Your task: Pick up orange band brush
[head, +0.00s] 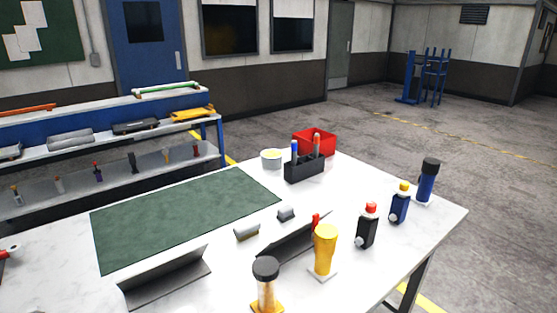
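I cannot tell for certain which item is the orange band brush. In the head view, a black holder (305,172) at the back of the white table has a blue-topped stick (294,150) and an orange-brown-topped stick (317,145) standing in it. At the near edge, a black-capped tan cylinder (265,292) stands on an orange base. Two small blocks, perhaps brushes, lie near the mat: a tan and grey one (247,233) and a dark grey one (286,213). Neither gripper is in view.
A green mat (185,215) covers the table's left. A dark angled tray (285,245), yellow cup-shaped object (325,250), black bottle (367,228), blue bottle (400,205) and blue cylinder (427,185) stand right. A red bin (325,146) is behind; a rack (60,130) stands left.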

